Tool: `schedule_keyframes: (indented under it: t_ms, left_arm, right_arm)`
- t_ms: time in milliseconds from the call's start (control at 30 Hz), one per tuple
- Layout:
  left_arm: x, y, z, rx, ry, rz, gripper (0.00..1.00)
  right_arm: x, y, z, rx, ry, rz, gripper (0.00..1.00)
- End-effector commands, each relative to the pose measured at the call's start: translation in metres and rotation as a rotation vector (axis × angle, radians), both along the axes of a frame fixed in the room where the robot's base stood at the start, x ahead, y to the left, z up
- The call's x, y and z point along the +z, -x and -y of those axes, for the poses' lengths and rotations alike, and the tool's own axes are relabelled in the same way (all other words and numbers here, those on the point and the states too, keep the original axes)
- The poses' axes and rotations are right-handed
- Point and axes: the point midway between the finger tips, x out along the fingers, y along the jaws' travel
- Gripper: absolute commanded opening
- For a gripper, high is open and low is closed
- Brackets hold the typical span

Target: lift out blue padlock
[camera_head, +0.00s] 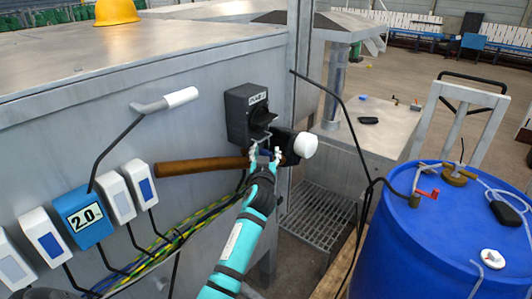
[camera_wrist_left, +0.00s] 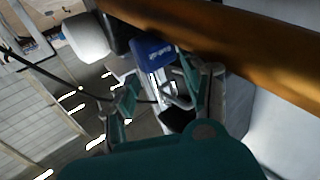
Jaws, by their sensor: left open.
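The blue padlock (camera_wrist_left: 152,50) shows in the left wrist view, with a bright metal loop below its body. My left gripper (camera_wrist_left: 162,76) is open, with one finger on each side of the padlock. I cannot tell whether either finger touches it. In the head view my left gripper (camera_head: 264,154) is just below the black box (camera_head: 240,116) on the grey cabinet wall, and it largely hides the padlock there. My right gripper is not in view.
A brown bar (camera_head: 202,166) sticks out left of the gripper. A black handle with a white knob (camera_head: 306,145) is close on its right. A blue drum (camera_head: 440,235) stands at right. Several switch boxes (camera_head: 83,214) and cables line the cabinet at lower left.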

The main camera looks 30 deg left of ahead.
Motion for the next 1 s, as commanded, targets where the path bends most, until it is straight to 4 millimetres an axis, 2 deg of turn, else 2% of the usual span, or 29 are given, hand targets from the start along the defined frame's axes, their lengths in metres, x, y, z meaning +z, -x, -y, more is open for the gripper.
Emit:
schedule_keyframes:
  t_ms: [133, 500, 633, 667, 767, 1000]
  left_arm:
    - [-0.0002, 0.0002, 0.0001, 0.000, 0.000, 0.000, 0.46]
    - [-0.0006, 0.0003, 0.0004, 0.000, 0.000, -0.001, 0.00]
    - [-0.0007, 0.0003, 0.0004, 0.000, 0.001, -0.002, 0.00]
    - [-0.0007, 0.0003, 0.0004, 0.000, 0.001, -0.002, 0.13]
    - [-0.0008, 0.0003, 0.0004, 0.000, 0.001, -0.002, 0.00]
    - [-0.0009, 0.0003, 0.0004, 0.000, 0.001, -0.002, 0.00]
  right_arm:
    - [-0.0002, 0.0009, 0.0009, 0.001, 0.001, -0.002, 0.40]
    - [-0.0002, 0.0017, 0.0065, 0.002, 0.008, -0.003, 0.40]
    - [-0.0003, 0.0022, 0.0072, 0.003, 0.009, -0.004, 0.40]
    - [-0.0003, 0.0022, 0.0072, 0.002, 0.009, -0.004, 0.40]
    - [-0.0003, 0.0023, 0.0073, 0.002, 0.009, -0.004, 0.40]
    - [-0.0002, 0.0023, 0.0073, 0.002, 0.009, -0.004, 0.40]
